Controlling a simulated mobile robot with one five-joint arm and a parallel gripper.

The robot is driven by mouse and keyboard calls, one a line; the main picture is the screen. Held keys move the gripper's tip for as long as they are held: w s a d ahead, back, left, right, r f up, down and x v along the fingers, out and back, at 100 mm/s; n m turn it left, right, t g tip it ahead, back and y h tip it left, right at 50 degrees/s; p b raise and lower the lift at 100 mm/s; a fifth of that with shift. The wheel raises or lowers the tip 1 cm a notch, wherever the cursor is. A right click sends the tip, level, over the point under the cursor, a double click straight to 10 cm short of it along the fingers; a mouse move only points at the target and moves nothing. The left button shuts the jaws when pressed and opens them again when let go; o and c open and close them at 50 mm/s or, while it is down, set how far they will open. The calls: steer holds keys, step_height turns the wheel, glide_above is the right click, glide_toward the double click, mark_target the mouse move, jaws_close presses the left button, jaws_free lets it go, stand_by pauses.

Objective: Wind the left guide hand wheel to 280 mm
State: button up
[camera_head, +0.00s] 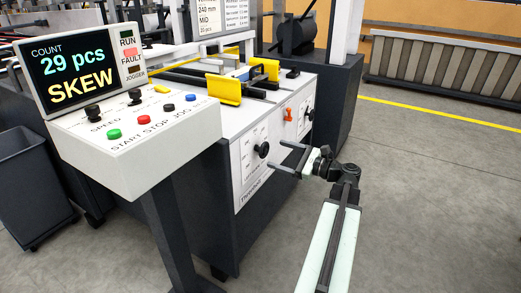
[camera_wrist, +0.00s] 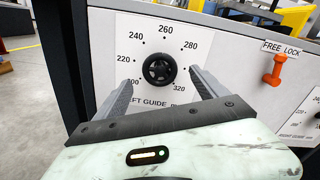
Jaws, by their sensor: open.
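The left guide hand wheel (camera_wrist: 159,69) is a small black spoked knob on a white panel. A printed scale around it runs from 200 at lower left over 260 at the top to 320 at lower right; the 280 mark (camera_wrist: 190,47) is at upper right. I cannot make out a pointer or the present setting. The wheel also shows in the head view (camera_head: 262,150). My gripper (camera_wrist: 163,78) is open, its two grey fingers reaching toward the panel on either side of the wheel, apparently not touching it. In the head view my gripper (camera_head: 277,154) is just right of the wheel.
An orange FREE LOCK lever (camera_wrist: 275,70) hangs on the panel, right of the wheel. A second black knob (camera_head: 308,113) is farther right. The control console (camera_head: 140,140) stands left, its screen (camera_head: 80,68) reading 29 pcs SKEW. The floor right of the machine is clear.

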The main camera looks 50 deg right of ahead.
mark_target(266, 151)
steer(key=x, duration=0.6)
steer(key=shift+w, duration=0.3)
steer(key=c, duration=1.4)
steer(key=shift+o, duration=0.2)
steer(key=shift+a, duration=0.25)
steer(key=shift+d, duration=0.1)
